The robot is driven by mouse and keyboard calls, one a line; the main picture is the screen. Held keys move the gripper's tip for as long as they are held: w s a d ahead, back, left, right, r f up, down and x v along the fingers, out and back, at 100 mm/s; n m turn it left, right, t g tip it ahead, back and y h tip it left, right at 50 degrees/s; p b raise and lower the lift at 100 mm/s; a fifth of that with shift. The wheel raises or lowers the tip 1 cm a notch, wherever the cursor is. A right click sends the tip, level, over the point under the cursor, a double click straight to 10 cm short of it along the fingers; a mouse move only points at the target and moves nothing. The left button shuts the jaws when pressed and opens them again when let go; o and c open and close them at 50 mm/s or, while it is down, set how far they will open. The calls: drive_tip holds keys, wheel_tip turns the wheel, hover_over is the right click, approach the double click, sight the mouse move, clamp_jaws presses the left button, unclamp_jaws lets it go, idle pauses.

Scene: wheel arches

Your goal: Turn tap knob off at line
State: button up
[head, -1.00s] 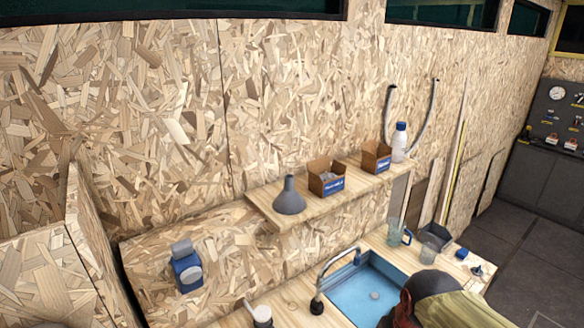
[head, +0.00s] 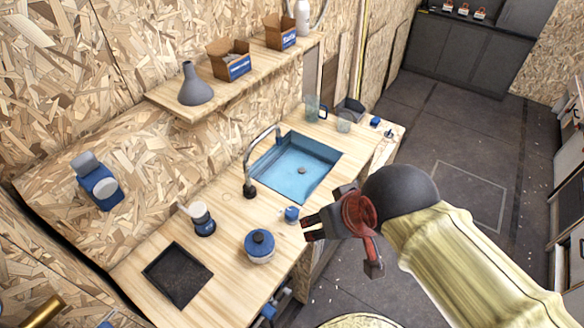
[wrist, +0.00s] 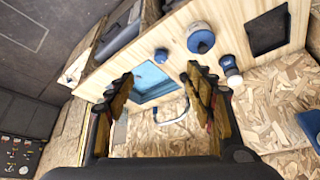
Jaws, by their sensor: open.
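A curved metal tap (head: 262,155) stands on the wooden counter at the left edge of the blue sink (head: 300,172). I cannot make out a separate knob or a line mark on the tap. A small blue round piece (head: 291,214) sits near the counter's front edge, in front of the sink; I cannot tell whether it is a knob or a cup. It also shows in the wrist view (wrist: 161,55). My gripper (head: 312,228) is open and empty, just right of that piece and apart from the tap. In the wrist view, the sink (wrist: 150,80) shows between my fingers.
A blue-lidded pot (head: 259,247), a white-topped black item (head: 203,220) and a dark inset tray (head: 178,273) occupy the counter's left part. A shelf (head: 260,72) with a funnel (head: 195,84) and boxes hangs above. Floor is open at right.

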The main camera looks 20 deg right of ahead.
drive_tip(key=shift+r, duration=0.1)
drive_tip(key=n+g+p, duration=0.6)
drive_tip(key=n+p, duration=0.5)
drive_tip(key=n, duration=0.2)
hover_over(292, 211)
drive_tip(key=f, duration=1.8)
drive_tip(key=shift+s, duration=0.2)
drive_tip(key=shift+w+f+n, duration=0.1)
drive_tip(key=shift+w+n, duration=0.05)
drive_tip(key=shift+n, duration=0.65)
drive_tip(key=shift+f, duration=3.85)
